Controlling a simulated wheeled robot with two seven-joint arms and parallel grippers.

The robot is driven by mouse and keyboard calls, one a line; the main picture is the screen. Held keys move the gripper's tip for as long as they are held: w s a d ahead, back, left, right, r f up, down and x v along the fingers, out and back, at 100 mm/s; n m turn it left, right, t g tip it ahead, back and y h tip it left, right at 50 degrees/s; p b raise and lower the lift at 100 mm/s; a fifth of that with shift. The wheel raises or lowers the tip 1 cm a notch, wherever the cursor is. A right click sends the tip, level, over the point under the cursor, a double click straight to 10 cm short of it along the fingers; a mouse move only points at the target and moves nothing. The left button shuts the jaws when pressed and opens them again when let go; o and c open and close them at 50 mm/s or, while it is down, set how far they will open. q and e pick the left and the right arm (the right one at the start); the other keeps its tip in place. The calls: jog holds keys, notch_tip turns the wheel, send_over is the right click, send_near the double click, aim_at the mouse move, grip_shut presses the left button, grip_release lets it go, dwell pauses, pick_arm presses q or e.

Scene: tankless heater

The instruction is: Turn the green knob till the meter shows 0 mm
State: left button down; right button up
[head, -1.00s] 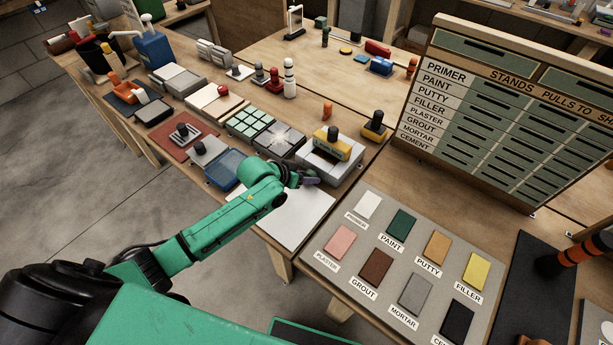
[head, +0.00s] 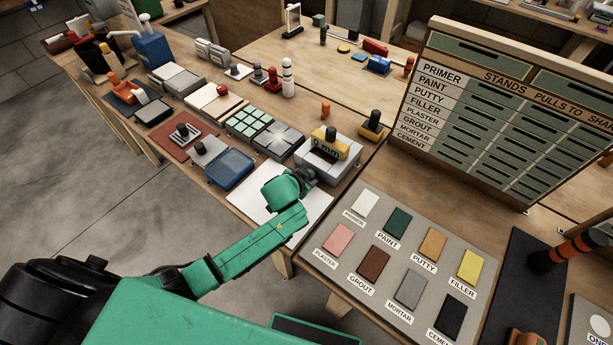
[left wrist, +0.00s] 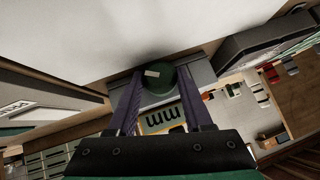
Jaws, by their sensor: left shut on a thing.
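The meter (head: 328,150) is a pale grey block with a yellow readout housing and a black cap on top, near the front of the bench. Its small readout looks like "0 mm", though the digit is hard to be sure of. My left gripper (head: 308,178) is at the near side of the meter. In the left wrist view, my left gripper (left wrist: 160,74) is shut on the dark green knob (left wrist: 158,84), which has a pale mark and sits between the purple fingers. The fingers hide the knob in the head view. My right gripper is out of view.
A white sheet (head: 265,208) lies under my left wrist. A blue tray (head: 230,168) and a grey tile box (head: 278,142) stand left of the meter. A board of labelled colour samples (head: 350,245) lies to the right, with a drawer cabinet (head: 490,125) behind.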

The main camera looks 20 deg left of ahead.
pick_arm(q)
jog(key=shift+c, duration=1.5)
grip_release()
jog(key=v, duration=1.4)
jog(key=shift+s+r, duration=0.2)
